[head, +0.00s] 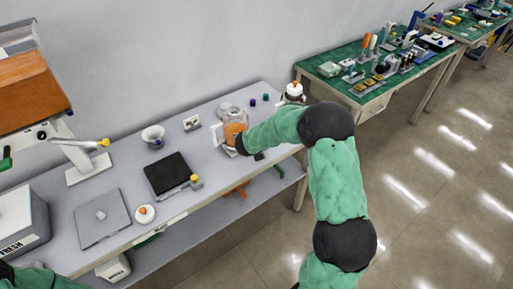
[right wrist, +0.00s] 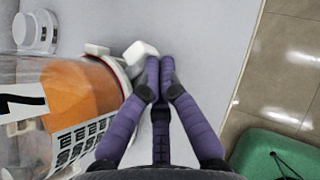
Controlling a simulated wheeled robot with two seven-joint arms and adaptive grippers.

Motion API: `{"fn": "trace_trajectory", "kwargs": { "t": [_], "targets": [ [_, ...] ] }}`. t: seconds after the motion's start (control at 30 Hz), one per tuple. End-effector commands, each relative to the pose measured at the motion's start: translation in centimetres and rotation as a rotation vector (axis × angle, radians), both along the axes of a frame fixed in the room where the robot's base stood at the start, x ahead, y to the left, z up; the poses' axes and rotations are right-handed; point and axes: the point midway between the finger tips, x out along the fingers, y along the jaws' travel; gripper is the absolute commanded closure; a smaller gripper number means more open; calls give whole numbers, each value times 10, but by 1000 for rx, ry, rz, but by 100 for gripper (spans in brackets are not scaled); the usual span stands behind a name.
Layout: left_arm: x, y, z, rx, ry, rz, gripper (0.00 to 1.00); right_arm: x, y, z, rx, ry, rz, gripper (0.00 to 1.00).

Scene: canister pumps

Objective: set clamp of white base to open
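A clear canister with orange contents (head: 234,133) stands toward the right end of the grey bench, partly hidden by my right arm. In the right wrist view the canister (right wrist: 70,90) lies across the left side, with a white rim at its end. A small white block-like part (right wrist: 140,52), possibly the clamp, sticks out beside that rim. My right gripper (right wrist: 160,62) has its purple fingertips together just right of this white part, touching or very close. I cannot tell the clamp's position. My left gripper is out of view; only part of my left arm shows.
A white pot with an orange top (head: 293,91) stands at the bench's right end. Small dark cups (head: 253,102) are behind the canister. A green-topped table (head: 345,85) stands beyond.

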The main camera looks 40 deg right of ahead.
Motion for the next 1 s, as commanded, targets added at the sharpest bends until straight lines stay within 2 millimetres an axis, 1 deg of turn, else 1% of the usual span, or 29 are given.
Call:
{"fn": "trace_trajectory", "kwargs": {
  "t": [0.1, 0.33, 1.0],
  "targets": [
    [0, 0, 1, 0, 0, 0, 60, 4, -6, 0, -2, 0, -1, 100],
    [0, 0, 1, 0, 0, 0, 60, 8, -12, 0, 0, 0, -3, 100],
    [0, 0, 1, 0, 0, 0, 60, 10, -12, 0, 0, 1, -2, 100]
  ]
}}
